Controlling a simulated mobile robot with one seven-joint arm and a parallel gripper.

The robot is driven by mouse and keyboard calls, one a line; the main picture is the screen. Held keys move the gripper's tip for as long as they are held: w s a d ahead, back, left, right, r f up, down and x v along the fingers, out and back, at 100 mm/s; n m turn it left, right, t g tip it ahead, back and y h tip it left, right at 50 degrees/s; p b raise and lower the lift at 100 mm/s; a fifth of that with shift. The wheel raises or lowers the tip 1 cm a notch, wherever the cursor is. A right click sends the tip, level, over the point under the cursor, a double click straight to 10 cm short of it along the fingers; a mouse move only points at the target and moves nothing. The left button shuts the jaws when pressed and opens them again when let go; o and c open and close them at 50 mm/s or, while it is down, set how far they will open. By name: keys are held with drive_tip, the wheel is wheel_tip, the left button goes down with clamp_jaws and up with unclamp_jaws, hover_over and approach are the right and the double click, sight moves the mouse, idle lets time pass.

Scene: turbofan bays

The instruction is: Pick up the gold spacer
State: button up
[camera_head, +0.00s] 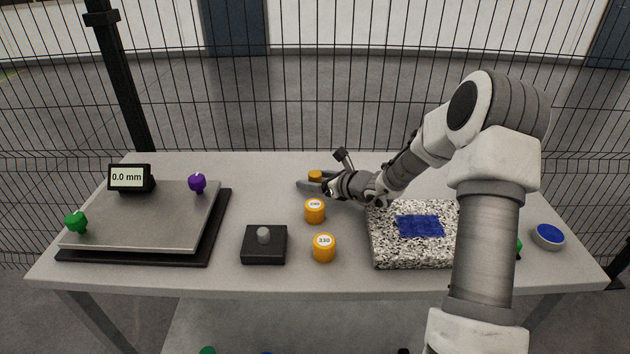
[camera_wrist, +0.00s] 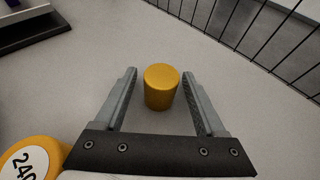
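A plain gold spacer (camera_head: 315,176) stands upright on the table at the back middle; no label shows on it. In the wrist view this spacer (camera_wrist: 161,88) is between the fingers, near their tips, with a gap on each side. My gripper (camera_head: 308,182) is low over the table, open, its fingers pointing left around the spacer; its fingers also show in the wrist view (camera_wrist: 159,74). A gold cylinder labelled 240 (camera_head: 314,211) stands nearer the front, and also shows at the lower left of the wrist view (camera_wrist: 30,160). Another labelled 330 (camera_head: 323,249) stands further forward.
A black block with a grey knob (camera_head: 264,245) stands at the front middle. A grey plate with a 0.0 mm display (camera_head: 130,178) is at left. A speckled slab with a blue patch (camera_head: 385,250) lies right. A blue-topped round dish (camera_head: 548,236) is far right. A wire fence rises behind.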

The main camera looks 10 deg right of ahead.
clamp_jaws()
drive_tip(key=shift+r, duration=0.1)
